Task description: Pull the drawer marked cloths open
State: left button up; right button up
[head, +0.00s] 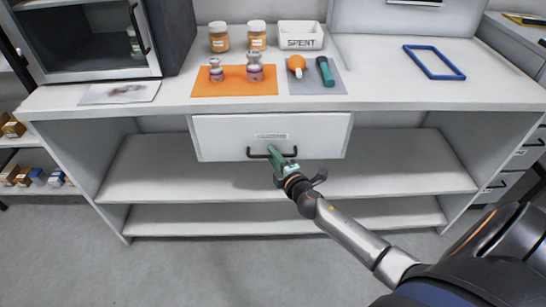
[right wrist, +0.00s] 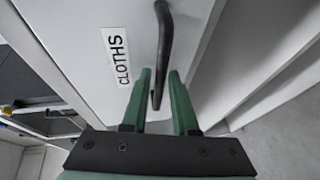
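The drawer (head: 220,138) is white and sits under the middle of the worktop. It looks shut. Its label (right wrist: 123,60) reads CLOTHS in the right wrist view. A dark bar handle (head: 259,157) is on the drawer front, and the handle also shows in the right wrist view (right wrist: 165,40). My right gripper (head: 276,154) is at the handle. In the right wrist view its green fingers (right wrist: 160,76) are apart, one on each side of the handle, with gaps visible. My left gripper is not in view.
On the worktop (head: 375,90) are an orange mat (head: 205,88) with small bottles, a grey mat (head: 308,88) with tools, a SPENT bin (head: 301,43) and a blue frame (head: 455,73). An open shelf (head: 150,175) lies below the drawer. The floor in front is clear.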

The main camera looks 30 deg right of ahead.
jog(key=shift+w, duration=0.3)
jog(key=shift+c, duration=0.3)
grip_shut()
dwell(1.0)
